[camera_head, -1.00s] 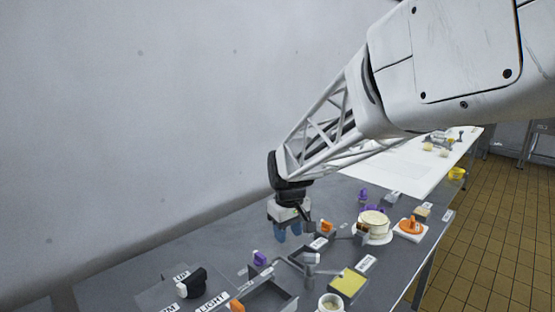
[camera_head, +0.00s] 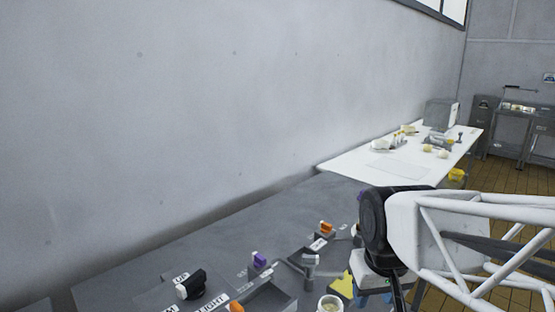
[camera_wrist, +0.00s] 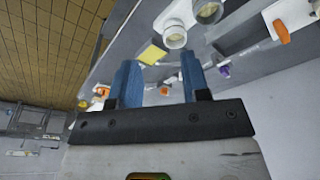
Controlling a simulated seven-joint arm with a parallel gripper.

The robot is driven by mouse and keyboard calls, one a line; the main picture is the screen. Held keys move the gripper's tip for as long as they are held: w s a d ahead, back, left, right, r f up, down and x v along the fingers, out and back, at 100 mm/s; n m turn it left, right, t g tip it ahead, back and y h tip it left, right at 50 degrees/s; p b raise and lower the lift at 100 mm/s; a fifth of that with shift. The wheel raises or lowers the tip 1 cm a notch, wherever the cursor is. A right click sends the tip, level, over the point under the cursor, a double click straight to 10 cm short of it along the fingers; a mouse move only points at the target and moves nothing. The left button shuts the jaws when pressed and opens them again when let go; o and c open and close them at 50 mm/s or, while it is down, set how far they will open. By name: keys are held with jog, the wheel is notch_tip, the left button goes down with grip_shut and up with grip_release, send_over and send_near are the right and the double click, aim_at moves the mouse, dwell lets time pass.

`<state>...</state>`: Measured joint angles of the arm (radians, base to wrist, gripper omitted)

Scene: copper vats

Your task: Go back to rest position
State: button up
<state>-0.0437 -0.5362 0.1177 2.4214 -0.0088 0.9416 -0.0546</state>
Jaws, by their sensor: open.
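My gripper shows in the wrist view with two blue fingers (camera_wrist: 160,85) spread apart and nothing between them. In the head view my gripper (camera_head: 374,296) is at the lower right, above the right part of the grey table (camera_head: 230,225). Its fingertips are mostly cut off or hidden there. My arm comes in from the right edge and covers part of the table.
The table holds a black knob (camera_head: 192,284), a purple-topped piece (camera_head: 259,260), an orange piece (camera_head: 326,228), a yellow pad (camera_head: 343,284) and a white cup (camera_head: 330,304). A white table (camera_head: 345,165) with small items stands behind. The space by the wall is clear.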

jog(key=s+d+f+m, duration=0.1)
jog(key=s, duration=0.5)
jog(key=shift+d+f, duration=0.15)
jog(key=shift+d, duration=0.25)
dwell(1.4)
